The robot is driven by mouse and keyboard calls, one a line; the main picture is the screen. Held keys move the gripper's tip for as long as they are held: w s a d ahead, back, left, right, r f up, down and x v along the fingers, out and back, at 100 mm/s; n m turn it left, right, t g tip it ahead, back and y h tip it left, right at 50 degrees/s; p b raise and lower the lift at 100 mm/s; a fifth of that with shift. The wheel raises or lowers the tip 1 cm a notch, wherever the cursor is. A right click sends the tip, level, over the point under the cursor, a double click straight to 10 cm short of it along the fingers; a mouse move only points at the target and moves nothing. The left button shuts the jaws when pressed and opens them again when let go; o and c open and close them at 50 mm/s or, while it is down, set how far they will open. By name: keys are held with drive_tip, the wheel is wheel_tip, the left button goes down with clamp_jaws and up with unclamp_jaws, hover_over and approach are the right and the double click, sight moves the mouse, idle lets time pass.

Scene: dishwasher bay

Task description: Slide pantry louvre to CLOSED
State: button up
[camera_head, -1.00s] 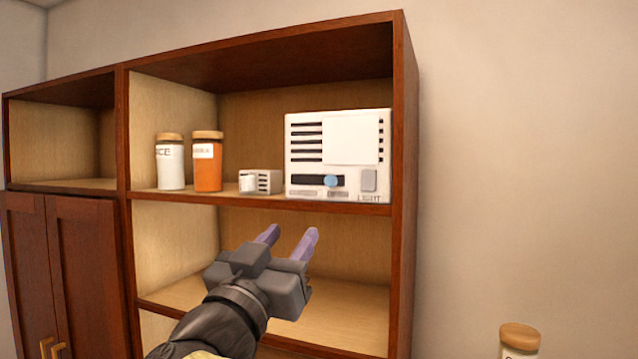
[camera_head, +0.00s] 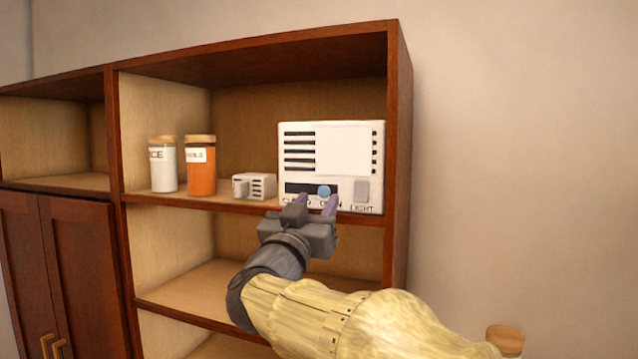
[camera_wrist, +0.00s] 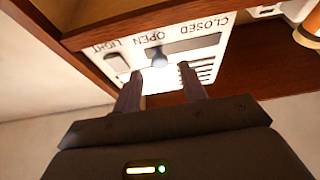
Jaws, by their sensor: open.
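The pantry louvre panel (camera_head: 300,134) is a white box on the upper shelf, with dark slats beside a blank white plate. Its blue slider knob (camera_head: 325,191) sits in a dark horizontal slot, right of the slot's middle. In the wrist view, upside down, the knob (camera_wrist: 159,57) is by the word OPEN, with CLOSED at the slot's other end. My gripper (camera_head: 317,203) is open just below and in front of the knob. In the wrist view its fingertips (camera_wrist: 160,75) are on either side of the knob's line; I cannot tell whether they touch it.
A light switch (camera_head: 361,190) is right of the slot on the same panel. A small white vented box (camera_head: 262,187), an orange jar (camera_head: 201,168) and a white jar (camera_head: 163,167) stand to the left. The shelf edge (camera_head: 230,205) runs close under my gripper. The lower shelf is clear.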

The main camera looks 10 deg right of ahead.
sight(322, 192)
drive_tip(key=p+x, duration=0.1)
drive_tip(key=x, duration=0.2)
drive_tip(key=shift+w+d, duration=0.15)
drive_tip(key=shift+w, duration=0.05)
drive_tip(key=shift+c, duration=0.4)
clamp_jaws()
drive_tip(key=w+a, duration=0.1)
drive_tip(key=a, duration=0.1)
drive_tip(key=w+a+p, duration=0.1)
drive_tip(key=a, duration=0.1)
drive_tip(key=w+a+p, duration=0.1)
drive_tip(key=w+a, duration=0.1)
drive_tip(key=shift+r, duration=0.1)
